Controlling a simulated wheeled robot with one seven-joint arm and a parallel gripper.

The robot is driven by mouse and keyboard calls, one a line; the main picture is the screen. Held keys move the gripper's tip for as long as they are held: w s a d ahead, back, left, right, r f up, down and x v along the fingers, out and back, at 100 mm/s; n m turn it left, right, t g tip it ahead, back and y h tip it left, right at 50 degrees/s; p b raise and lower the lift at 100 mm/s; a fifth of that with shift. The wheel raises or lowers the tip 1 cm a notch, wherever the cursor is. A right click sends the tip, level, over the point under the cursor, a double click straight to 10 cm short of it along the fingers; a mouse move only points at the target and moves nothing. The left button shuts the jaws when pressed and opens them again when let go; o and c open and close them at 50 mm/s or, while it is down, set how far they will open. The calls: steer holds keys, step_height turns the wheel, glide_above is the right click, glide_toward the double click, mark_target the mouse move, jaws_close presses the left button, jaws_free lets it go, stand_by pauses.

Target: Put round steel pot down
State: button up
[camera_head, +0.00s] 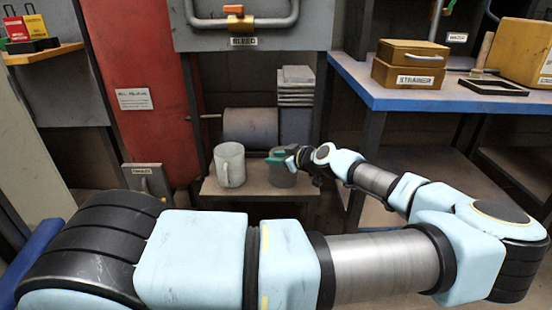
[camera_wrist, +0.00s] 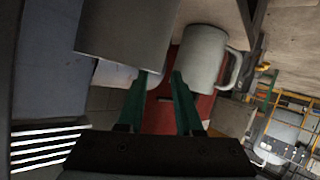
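The shelf (camera_head: 245,187) is narrow. Behind are a grey cylinder (camera_head: 250,128) and stacked blocks (camera_head: 296,90). A blue workbench (camera_head: 390,98) stands at right.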

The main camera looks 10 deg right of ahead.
steer(key=v, duration=1.2)
steer(key=a+f+g+y, duration=0.1)
steer(key=a+f+g, duration=0.2)
steer(key=a, duration=0.4)
steer(key=a+f+g+y, duration=0.1)
steer(key=a+f+g, duration=0.2)
steer(key=a, duration=0.4)
steer(key=s+a+f+m+g+h, duration=0.1)
steer(key=s+a+f+g+h, duration=0.2)
steer(key=s+a+g, duration=0.35)
steer(key=s+a+r+m+t+h, duration=0.1)
steer(key=a+r+m+h, duration=0.1)
steer(key=r, duration=0.6)
steer(key=s+a+r+m+t+h, duration=0.1)
steer(key=s+a+r+m+h, duration=0.1)
steer(key=r+m, duration=0.4)
step_height(320, 180, up, 3)
steer(key=shift+s+a+f+h+p, duration=0.2)
steer(key=shift+s+a+h+p, duration=0.15)
steer(key=shift+a+h, duration=0.5)
steer(key=shift+t, duration=0.25)
